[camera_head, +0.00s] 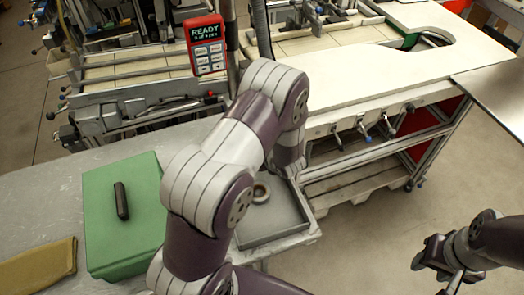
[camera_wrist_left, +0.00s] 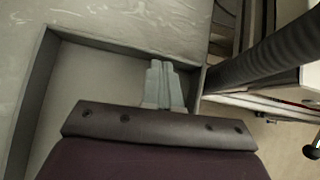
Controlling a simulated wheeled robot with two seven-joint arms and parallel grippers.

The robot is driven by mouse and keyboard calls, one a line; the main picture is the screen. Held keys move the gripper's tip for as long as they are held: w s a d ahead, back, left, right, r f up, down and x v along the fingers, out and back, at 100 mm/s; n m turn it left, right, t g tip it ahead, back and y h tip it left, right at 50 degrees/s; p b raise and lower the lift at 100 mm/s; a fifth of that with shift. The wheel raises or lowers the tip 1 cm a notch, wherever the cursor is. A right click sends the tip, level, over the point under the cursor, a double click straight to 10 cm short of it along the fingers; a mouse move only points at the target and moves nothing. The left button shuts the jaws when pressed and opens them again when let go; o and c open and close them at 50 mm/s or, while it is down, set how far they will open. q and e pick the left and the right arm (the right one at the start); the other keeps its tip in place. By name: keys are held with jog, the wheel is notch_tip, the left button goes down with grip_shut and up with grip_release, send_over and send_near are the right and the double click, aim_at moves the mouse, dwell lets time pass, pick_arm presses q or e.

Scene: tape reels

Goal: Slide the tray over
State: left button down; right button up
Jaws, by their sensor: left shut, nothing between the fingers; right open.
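The grey tray (camera_head: 287,222) lies at the right end of the grey table in the head view, partly behind my left arm. The tray's wall (camera_wrist_left: 36,95) also shows in the left wrist view. My left gripper (camera_wrist_left: 161,68) is shut and empty, its fingertips close to the tray's far wall; I cannot tell if they touch it. In the head view my left arm hides its fingers. My right gripper (camera_head: 452,284) is open and empty at the lower right, over the floor, well away from the tray.
A green box (camera_head: 122,215) with a black object (camera_head: 121,201) on top stands left on the grey table (camera_head: 45,195). A tan folded item (camera_head: 38,267) lies by it. A white workbench (camera_head: 375,75) and a red display (camera_head: 206,45) stand behind. Open floor lies right of the tray.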

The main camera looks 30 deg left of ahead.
pick_arm(q)
jog(key=shift+w+a, duration=0.2)
jog(key=shift+w+a+f, duration=0.1)
jog(key=shift+w+a, duration=0.1)
jog(key=shift+a, duration=0.05)
jog(key=w+a+b, duration=0.1)
jog(key=w+a, duration=0.1)
jog(key=a, duration=0.1)
jog(key=w+a+b, duration=0.1)
jog(key=a, duration=0.1)
jog(key=shift+w+a+b, duration=0.15)
jog(key=shift+w+b, duration=0.15)
jog(key=shift+w, duration=0.1)
jog(key=w+a, duration=0.2)
jog(key=a, duration=0.1)
jog(key=w+a, duration=0.2)
jog(key=shift+w+a, duration=0.2)
jog(key=shift+a, duration=0.2)
jog(key=shift+d, duration=0.15)
